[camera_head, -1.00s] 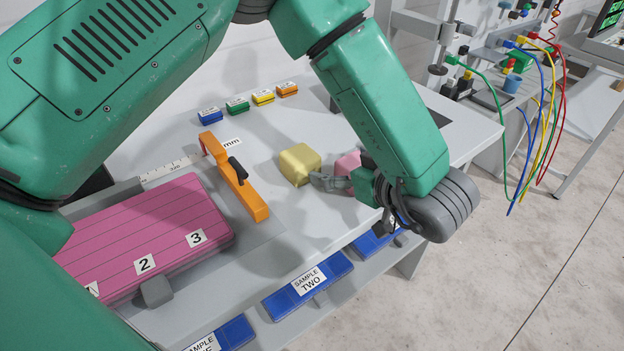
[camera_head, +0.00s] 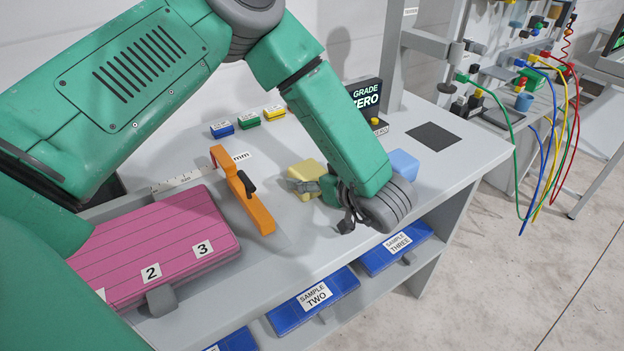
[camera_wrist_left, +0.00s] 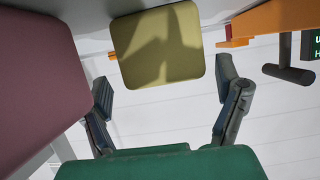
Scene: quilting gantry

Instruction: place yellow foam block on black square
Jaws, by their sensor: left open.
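The yellow foam block (camera_head: 303,174) sits on the grey table, right of the orange caliper-like tool. My left gripper (camera_head: 294,187) is beside it on the near side, with its fingers pointing left. In the left wrist view, the yellow block (camera_wrist_left: 157,45) is ahead, and the open fingers (camera_wrist_left: 164,84) stand to either side with nothing between them; whether they reach around it I cannot tell. The black square (camera_head: 434,136) lies flat and bare on the table's right part. My right gripper is not in view.
A pink block (camera_wrist_left: 38,80) is close at the left in the wrist view. A blue block (camera_head: 404,164) sits right of my wrist. The orange tool (camera_head: 243,190) and ruled pink slab (camera_head: 160,245) lie left. A grade sign (camera_head: 365,97) stands behind my arm.

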